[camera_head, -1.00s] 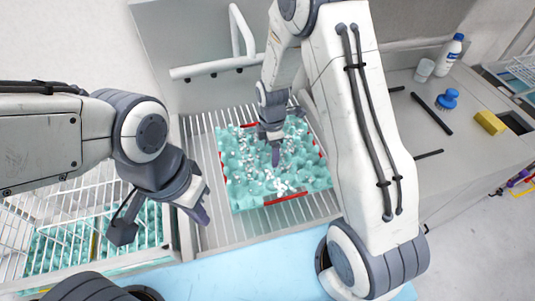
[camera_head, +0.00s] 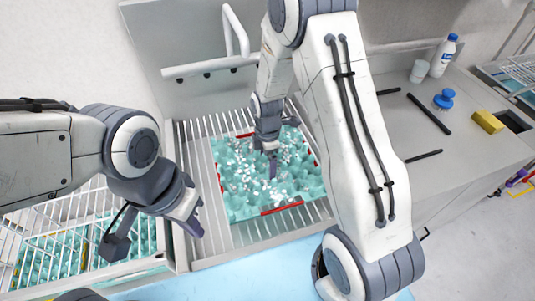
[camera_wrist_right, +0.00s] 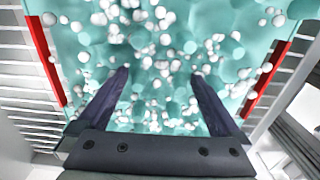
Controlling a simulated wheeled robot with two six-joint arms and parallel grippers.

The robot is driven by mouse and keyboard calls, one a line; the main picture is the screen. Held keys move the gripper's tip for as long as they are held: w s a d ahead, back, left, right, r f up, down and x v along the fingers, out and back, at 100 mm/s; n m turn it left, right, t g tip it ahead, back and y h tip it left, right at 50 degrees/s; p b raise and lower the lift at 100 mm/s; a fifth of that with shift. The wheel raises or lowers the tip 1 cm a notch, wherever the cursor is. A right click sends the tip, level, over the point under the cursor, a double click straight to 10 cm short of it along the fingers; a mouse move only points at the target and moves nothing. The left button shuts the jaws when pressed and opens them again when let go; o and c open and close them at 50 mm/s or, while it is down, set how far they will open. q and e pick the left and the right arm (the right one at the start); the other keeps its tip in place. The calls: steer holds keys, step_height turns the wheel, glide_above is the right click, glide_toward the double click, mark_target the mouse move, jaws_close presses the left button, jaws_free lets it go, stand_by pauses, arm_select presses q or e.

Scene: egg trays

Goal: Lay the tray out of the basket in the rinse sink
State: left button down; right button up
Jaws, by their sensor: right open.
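A teal egg tray (camera_head: 232,207) with red strips along its edges lies on the slatted rack of the sink (camera_head: 212,241), in the middle of the head view. Many white drops or beads are scattered over it. My right gripper (camera_head: 270,172) is over the middle of the tray; the right wrist view (camera_wrist_right: 158,75) shows its two fingers wide apart with nothing held between them. My left gripper (camera_head: 192,226) is to the left of the tray, near the sink's left edge; its finger gap is not clear. The wire basket (camera_head: 60,212) at lower left holds teal trays (camera_head: 48,258).
A metal rail (camera_head: 212,68) runs along the back of the sink. The counter at right holds a white bottle (camera_head: 443,55), a cup (camera_head: 419,71), a blue brush (camera_head: 444,99), a yellow sponge (camera_head: 488,122) and dark bars. My right arm crosses the sink's right side.

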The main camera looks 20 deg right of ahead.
steer(key=shift+r, duration=0.5)
step_height(320, 180, up, 10)
steer(key=b, duration=0.2)
steer(key=s+a+r+m, duration=0.55)
steer(key=s+a, duration=0.35)
steer(key=s, duration=0.2)
steer(key=s+a+r+m+y, duration=0.1)
steer(key=s+m, duration=0.4)
steer(key=s, duration=0.7)
steer(key=shift+s+a+r, duration=0.35)
steer(key=shift+s+a, duration=0.05)
steer(key=shift+a, duration=0.25)
